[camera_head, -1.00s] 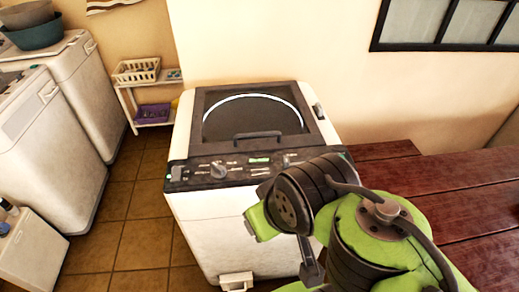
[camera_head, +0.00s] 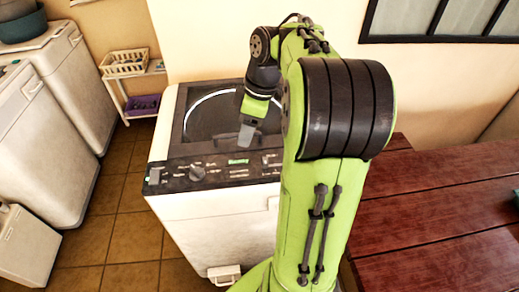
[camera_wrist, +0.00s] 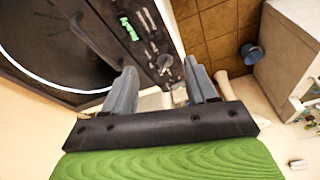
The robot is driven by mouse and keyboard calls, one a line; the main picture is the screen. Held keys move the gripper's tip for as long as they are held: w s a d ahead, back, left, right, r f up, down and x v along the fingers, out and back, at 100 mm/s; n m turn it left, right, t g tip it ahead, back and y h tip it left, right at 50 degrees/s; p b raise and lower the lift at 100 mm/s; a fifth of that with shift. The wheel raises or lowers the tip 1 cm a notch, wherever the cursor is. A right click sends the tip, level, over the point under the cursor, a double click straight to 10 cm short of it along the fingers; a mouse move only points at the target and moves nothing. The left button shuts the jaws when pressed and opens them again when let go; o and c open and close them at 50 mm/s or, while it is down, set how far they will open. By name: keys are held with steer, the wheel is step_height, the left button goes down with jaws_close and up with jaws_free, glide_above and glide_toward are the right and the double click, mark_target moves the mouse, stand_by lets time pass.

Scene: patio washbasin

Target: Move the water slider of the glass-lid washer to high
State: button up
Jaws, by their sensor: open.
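The glass-lid washer (camera_head: 215,222) stands left of my arm in the head view, with its dark lid closed. Its black control panel (camera_head: 165,180) has a round knob (camera_head: 197,173), a green display (camera_head: 238,161) and small markings. My arm hides the panel's right end there. My gripper (camera_head: 246,140) hangs fingers-down over the front of the lid, behind the panel. In the wrist view my gripper (camera_wrist: 163,76) is open and empty, with the panel (camera_wrist: 143,45) between and beyond its fingers. Small controls show there, but I cannot tell which is the water slider or its setting.
A brown wooden table (camera_head: 445,215) lies right of the washer. Other white washers (camera_head: 60,120) stand at the left. A small shelf with a basket (camera_head: 125,62) is by the back wall. Tiled floor (camera_head: 125,235) is clear between the machines.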

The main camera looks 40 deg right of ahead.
mark_target(266, 160)
steer(key=s+d+f+n+y, duration=0.1)
steer(key=d+f+n, duration=0.1)
steer(key=d, duration=0.5)
steer(key=s+d+f+n+y, duration=0.1)
steer(key=s+d+f, duration=0.1)
steer(key=d, duration=0.4)
steer(key=shift+t, duration=0.3)
steer(key=b+x, duration=0.1)
steer(key=x, duration=0.7)
steer(key=b+x, duration=0.2)
steer(key=x, duration=0.5)
steer(key=shift+w+a+f, duration=0.1)
steer(key=shift+w+f, duration=0.2)
steer(key=shift+c, duration=0.4)
